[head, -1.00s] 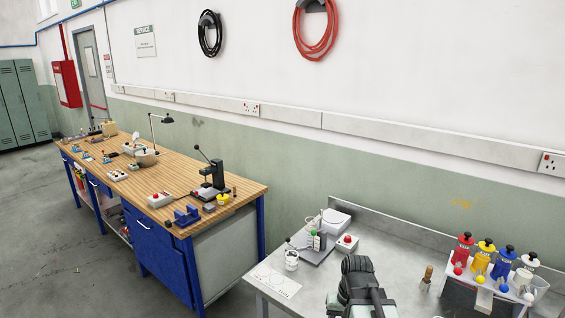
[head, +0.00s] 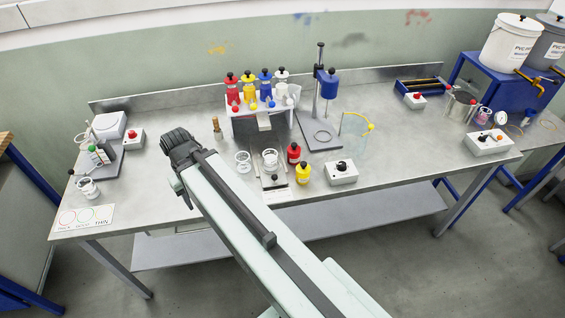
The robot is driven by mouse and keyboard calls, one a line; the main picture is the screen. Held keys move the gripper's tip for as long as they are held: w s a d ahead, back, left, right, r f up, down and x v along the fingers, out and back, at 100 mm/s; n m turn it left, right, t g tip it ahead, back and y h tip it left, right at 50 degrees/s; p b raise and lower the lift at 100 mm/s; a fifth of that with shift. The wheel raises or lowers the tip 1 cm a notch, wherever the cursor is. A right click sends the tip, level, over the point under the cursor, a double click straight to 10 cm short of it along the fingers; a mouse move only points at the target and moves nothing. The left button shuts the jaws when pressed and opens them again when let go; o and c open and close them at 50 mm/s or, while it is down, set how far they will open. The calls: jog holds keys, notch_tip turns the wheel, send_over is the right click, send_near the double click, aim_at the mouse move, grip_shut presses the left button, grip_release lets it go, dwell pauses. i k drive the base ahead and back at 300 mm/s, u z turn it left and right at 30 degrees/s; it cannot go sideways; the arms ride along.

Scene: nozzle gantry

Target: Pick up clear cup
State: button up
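Two clear cups stand on the grey metal bench, one (head: 243,162) just right of my gripper and another (head: 270,161) a little further right. Another clear cup-like vessel (head: 88,188) stands at the bench's left end, and another (head: 295,92) shows beside the bottle rack. I cannot tell which one the task names. My gripper (head: 176,146) is the dark end of my arm, above the left-middle of the bench and apart from the cups. Its fingers cannot be made out.
A rack (head: 262,112) of coloured bottles stands at the back. A red bottle (head: 294,153), yellow bottle (head: 303,173) and white switch box (head: 341,172) stand right of the cups. A blue-headed stand (head: 322,110) is behind them. Bare bench lies right of the switch box.

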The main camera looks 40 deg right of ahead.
aim_at(270, 155)
jog(key=z, duration=0.8)
jog(key=i, duration=0.25)
jog(key=u, duration=2.45)
jog(key=k, duration=0.8)
jog(key=u, duration=0.3)
